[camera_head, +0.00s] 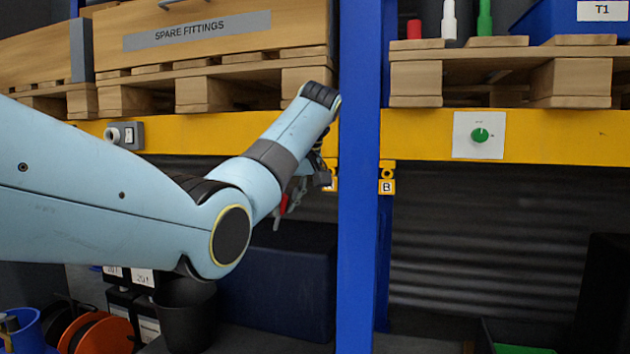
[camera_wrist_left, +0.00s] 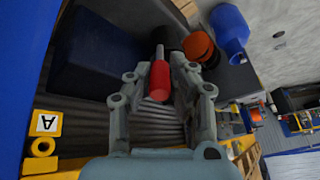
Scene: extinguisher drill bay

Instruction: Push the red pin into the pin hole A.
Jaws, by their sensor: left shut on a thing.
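My left gripper (camera_head: 295,192) is shut on the red pin (camera_head: 283,203), and its metal end points down in the head view. The left wrist view also shows the red pin (camera_wrist_left: 159,82) between the fingers of my left gripper (camera_wrist_left: 161,75). Pin hole A (camera_wrist_left: 42,147) is a yellow ring beside its A plate (camera_wrist_left: 46,123) at the lower left of the wrist view. The pin is apart from the hole. In the head view my gripper and arm hide most of hole A; only a bit of its yellow plate (camera_head: 332,185) shows. My right gripper is not in view.
A blue upright (camera_head: 359,220) stands right of my gripper, with holder B (camera_head: 387,178) beyond it. The yellow beam (camera_head: 560,138) and loaded pallets (camera_head: 200,85) lie above. A dark blue box (camera_head: 280,280) and black bin (camera_head: 187,315) stand below.

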